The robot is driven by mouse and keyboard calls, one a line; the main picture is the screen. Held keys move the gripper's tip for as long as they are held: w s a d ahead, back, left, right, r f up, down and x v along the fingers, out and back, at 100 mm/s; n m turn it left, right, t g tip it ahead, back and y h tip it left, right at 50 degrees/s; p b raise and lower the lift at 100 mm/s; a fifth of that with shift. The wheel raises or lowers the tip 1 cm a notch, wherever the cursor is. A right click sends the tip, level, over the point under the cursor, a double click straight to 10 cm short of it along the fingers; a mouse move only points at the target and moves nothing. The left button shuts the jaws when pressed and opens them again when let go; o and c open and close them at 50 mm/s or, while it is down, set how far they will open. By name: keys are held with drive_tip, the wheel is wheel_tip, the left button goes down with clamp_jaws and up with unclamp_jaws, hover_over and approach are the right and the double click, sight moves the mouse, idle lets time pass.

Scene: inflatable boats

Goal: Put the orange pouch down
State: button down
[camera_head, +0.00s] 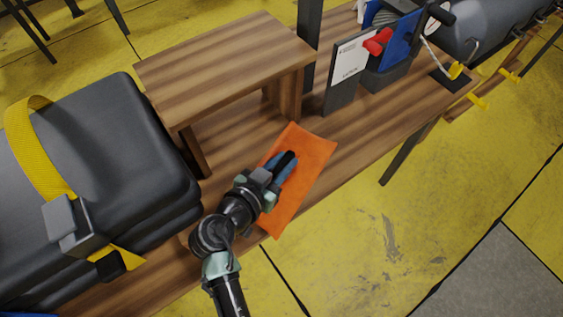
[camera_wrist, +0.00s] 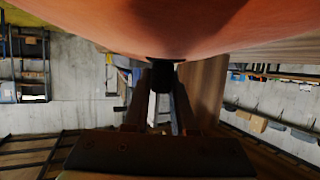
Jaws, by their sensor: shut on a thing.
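The orange pouch (camera_head: 310,160) is a flat orange rectangle at the front edge of the wooden bench (camera_head: 230,160) in the head view. My gripper (camera_head: 285,166) is over its middle and shut on it. In the wrist view the pouch (camera_wrist: 160,25) fills the top of the picture, and the fingers (camera_wrist: 160,85) meet at its lower edge. I cannot tell from these views whether the pouch touches the bench top.
A small wooden riser (camera_head: 225,65) stands behind the pouch. A black folded bundle with a yellow strap (camera_head: 40,150) lies at left. A holder with a white card (camera_head: 350,75) and a red-handled tool (camera_head: 378,42) stands at right. Bare bench lies between the pouch and holder.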

drive_tip(key=shift+a+f, duration=0.15)
drive_tip(key=shift+f, duration=0.15)
drive_tip(key=shift+f, duration=0.1)
drive_tip(key=c, duration=0.7)
unclamp_jaws()
drive_tip(key=v, duration=1.2)
drive_tip(key=shift+b, duration=0.4)
